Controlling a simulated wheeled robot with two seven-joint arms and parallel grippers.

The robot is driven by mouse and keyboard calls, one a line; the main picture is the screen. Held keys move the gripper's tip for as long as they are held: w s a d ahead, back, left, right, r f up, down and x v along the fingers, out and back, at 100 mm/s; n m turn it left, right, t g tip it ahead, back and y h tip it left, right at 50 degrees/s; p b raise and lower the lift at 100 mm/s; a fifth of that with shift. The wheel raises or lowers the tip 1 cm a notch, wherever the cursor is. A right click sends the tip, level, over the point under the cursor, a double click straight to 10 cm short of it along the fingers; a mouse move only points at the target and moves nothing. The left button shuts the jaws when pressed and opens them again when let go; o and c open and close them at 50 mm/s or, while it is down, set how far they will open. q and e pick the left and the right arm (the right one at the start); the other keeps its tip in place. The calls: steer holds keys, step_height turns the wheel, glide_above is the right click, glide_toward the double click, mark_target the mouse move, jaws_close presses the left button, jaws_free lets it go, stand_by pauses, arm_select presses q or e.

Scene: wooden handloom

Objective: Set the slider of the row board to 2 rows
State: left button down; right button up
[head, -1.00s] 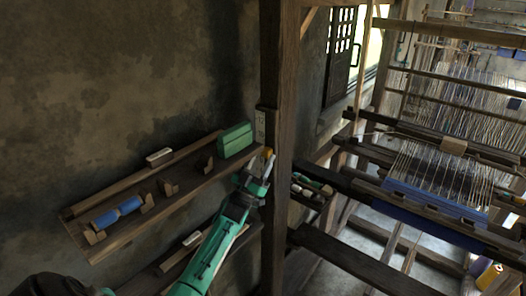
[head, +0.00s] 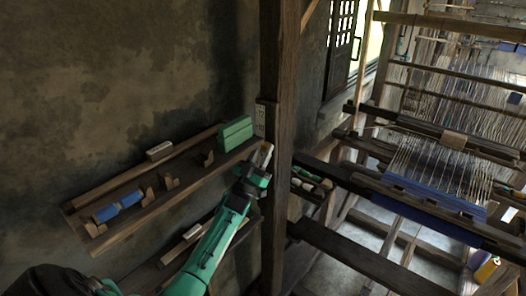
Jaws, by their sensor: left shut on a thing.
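My right gripper is not in view.
A lower shelf is partly behind my left arm. The loom (head: 440,170) with stretched threads stands at the right. The wall above the shelf is clear.

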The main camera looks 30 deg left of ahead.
arm_select(q)
step_height(320, 180, down, 4)
steer(key=b, duration=0.3)
steer(key=shift+f, duration=0.2)
steer(key=c, duration=1.1)
jaws_free()
steer(key=s+b, duration=0.1)
steer(key=s, duration=0.3)
steer(key=s+f+b, duration=0.1)
steer(key=s+b, duration=0.1)
steer(key=s, duration=0.3)
steer(key=s+a+f+b, duration=0.1)
steer(key=s+b, duration=0.1)
steer(key=s, duration=0.3)
steer(key=shift+s, duration=0.1)
